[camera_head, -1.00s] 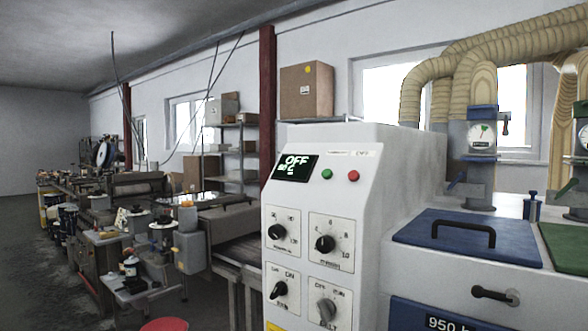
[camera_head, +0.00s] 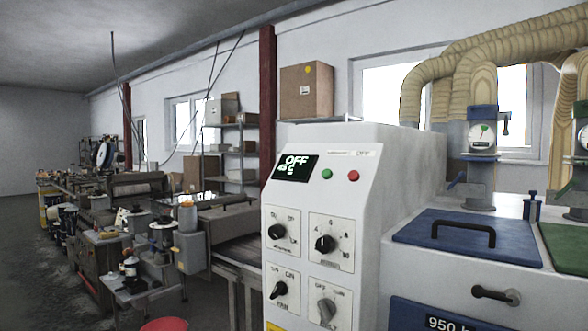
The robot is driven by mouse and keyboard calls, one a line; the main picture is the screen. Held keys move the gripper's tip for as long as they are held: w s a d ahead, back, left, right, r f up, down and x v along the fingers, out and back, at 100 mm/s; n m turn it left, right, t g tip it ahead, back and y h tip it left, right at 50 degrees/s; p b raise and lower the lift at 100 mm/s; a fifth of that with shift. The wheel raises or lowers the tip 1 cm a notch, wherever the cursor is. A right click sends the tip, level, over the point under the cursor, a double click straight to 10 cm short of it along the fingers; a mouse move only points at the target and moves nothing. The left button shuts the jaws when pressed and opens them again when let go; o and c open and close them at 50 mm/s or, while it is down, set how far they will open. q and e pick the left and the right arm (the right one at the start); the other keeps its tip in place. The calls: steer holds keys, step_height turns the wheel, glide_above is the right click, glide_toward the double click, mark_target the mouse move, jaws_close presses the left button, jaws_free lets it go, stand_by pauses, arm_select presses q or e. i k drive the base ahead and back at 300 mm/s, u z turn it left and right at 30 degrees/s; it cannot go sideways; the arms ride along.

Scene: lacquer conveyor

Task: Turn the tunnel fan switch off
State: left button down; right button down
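A white control cabinet (camera_head: 385,200) stands at the centre right. A green button (camera_head: 327,174) and a red button (camera_head: 354,175) sit to the right of the display. Below are two upper black knobs (camera_head: 277,232) (camera_head: 325,243), a lower left black switch knob (camera_head: 279,289) and a lower right grey knob (camera_head: 327,311). The panel labels are too blurred to tell which one is the tunnel fan switch. Neither gripper is in view.
Blue-lidded (camera_head: 467,238) and green-lidded (camera_head: 566,246) units with hoses (camera_head: 480,60) stand right of the cabinet. A conveyor line with machines (camera_head: 135,190) runs back on the left. A red round object (camera_head: 165,325) is at the bottom. Grey floor (camera_head: 35,270) is clear at far left.

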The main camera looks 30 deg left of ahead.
mark_target(281, 288)
steer(key=z, duration=2)
steer(key=k, duration=1)
steer(key=u, duration=1.35)
steer(key=i, duration=0.5)
steer(key=u, duration=1.4)
